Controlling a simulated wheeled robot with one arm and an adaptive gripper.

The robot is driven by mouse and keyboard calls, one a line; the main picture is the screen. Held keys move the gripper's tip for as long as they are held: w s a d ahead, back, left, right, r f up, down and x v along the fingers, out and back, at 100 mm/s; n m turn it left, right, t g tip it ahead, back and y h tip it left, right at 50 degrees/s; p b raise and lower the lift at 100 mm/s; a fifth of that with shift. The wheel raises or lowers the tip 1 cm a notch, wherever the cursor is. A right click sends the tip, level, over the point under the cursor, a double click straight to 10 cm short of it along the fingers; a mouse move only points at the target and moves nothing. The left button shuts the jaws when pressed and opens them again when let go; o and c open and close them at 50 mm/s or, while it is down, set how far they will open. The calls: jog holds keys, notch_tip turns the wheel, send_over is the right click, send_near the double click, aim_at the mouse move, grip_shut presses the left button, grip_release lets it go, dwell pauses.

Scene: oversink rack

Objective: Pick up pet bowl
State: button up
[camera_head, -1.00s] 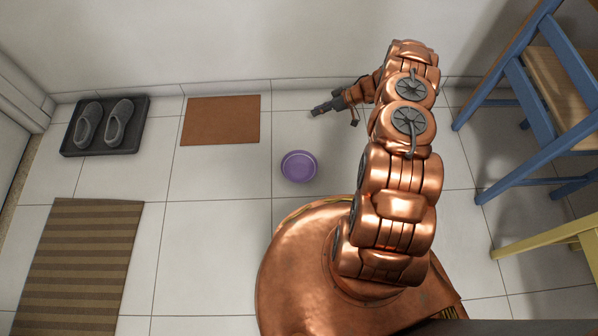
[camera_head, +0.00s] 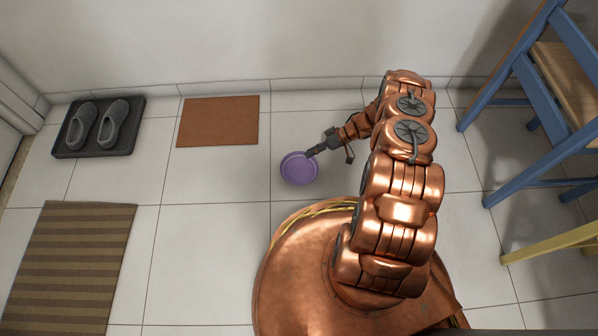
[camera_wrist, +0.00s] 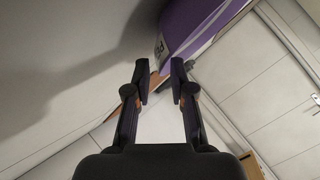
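The purple pet bowl (camera_head: 298,170) sits on the white tiled floor, left of my arm in the head view. My gripper (camera_head: 312,152) is at the bowl's upper right rim in that view. In the wrist view the purple bowl wall (camera_wrist: 190,25) fills the top, just beyond the fingertips. My gripper (camera_wrist: 160,78) shows there with its two dark fingers apart and nothing between them. Whether a fingertip touches the bowl, I cannot tell.
A brown mat (camera_head: 218,121) lies behind and left of the bowl. A dark tray (camera_head: 62,144) with grey shoes (camera_head: 97,124) is farther left. A striped rug (camera_head: 70,265) lies front left. A blue chair (camera_head: 530,90) and a yellow piece of furniture (camera_head: 550,243) stand right.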

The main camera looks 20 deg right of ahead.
aim_at(299, 171)
jog(key=x, duration=0.3)
jog(key=shift+b, duration=0.4)
grip_shut()
jog(key=shift+r, duration=0.1)
